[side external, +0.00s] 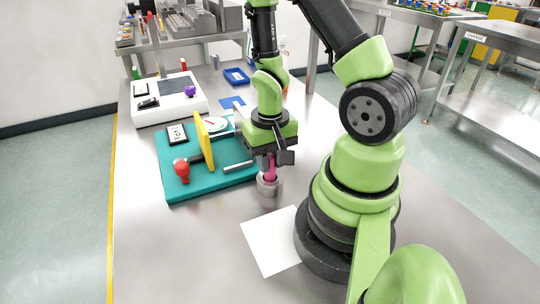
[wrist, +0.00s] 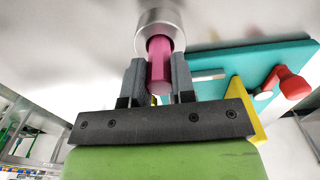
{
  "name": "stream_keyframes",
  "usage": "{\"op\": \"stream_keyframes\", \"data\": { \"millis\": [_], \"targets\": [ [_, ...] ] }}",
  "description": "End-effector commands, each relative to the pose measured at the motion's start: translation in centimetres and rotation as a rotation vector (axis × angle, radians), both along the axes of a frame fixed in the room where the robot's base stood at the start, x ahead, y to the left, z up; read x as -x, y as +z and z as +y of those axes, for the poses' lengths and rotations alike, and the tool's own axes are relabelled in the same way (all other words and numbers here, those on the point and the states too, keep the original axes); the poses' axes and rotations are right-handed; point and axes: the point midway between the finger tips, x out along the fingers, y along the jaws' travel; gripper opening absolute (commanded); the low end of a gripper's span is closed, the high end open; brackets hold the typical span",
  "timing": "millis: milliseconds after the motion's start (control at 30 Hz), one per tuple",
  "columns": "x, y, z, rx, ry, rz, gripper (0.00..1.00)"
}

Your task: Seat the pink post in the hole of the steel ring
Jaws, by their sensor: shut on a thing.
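The pink post (side external: 269,170) is upright between the fingers of my gripper (side external: 268,160), which is shut on it. The steel ring (side external: 269,188) stands on the steel table directly below. In the wrist view, the post (wrist: 160,70) passes between the fingertips (wrist: 158,74), and its far end meets the dark hole of the ring (wrist: 165,17). The lower end appears to be at or inside the hole; how deep it sits is hidden. My gripper's fingers are just above the ring's rim.
A teal board (side external: 178,188) with a yellow upright plate (side external: 205,142), a red knob (side external: 182,170) and a dial (side external: 216,124) lies close left of the ring. A white sheet (side external: 270,242) lies in front. A white device (side external: 170,100) and a blue tray (side external: 236,76) stand farther back.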

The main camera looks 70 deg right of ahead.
Motion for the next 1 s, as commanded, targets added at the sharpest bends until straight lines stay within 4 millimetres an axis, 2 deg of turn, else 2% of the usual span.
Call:
{"op": "stream_keyframes", "data": {
  "millis": [767,800,900,1000],
  "targets": [
    [-0.04,-1.01,-0.01,0.001,0.000,-0.001,0.00],
    [-0.04,-1.01,-0.01,0.001,0.000,-0.001,0.33],
    [-0.04,-1.01,-0.01,0.001,0.000,-0.001,0.54],
    [-0.04,-1.01,-0.02,0.001,0.000,-0.001,0.54]
  ]
}}
